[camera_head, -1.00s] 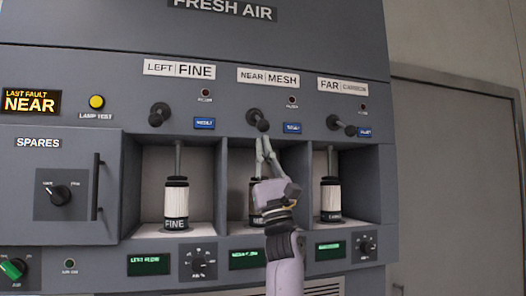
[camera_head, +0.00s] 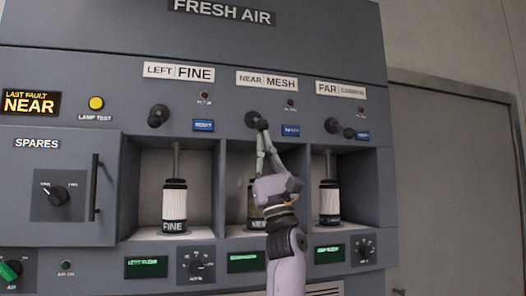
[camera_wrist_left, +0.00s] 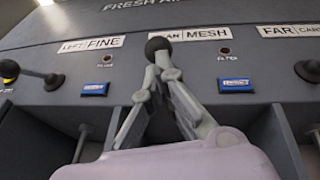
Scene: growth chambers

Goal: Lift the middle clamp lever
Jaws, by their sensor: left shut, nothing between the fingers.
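The middle clamp lever (camera_head: 252,118), dark with a round knob, sits below the NEAR MESH label (camera_head: 267,79). In the left wrist view its ball knob (camera_wrist_left: 158,45) is at the top centre. My left gripper (camera_head: 262,131) is just under this knob, fingers pointing up and fingertips together with nothing between them. In the left wrist view the fingertips (camera_wrist_left: 166,72) are at the knob's underside, touching or nearly so. The gripper and wrist partly hide the middle canister (camera_head: 253,195). My right gripper is not in view.
The left lever (camera_head: 158,115) and the right lever (camera_head: 338,127) flank the middle one. Blue buttons (camera_head: 291,130) sit beside the levers. The left canister (camera_head: 174,207) and right canister (camera_head: 329,203) stand in open bays. Bay dividers are close to my gripper.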

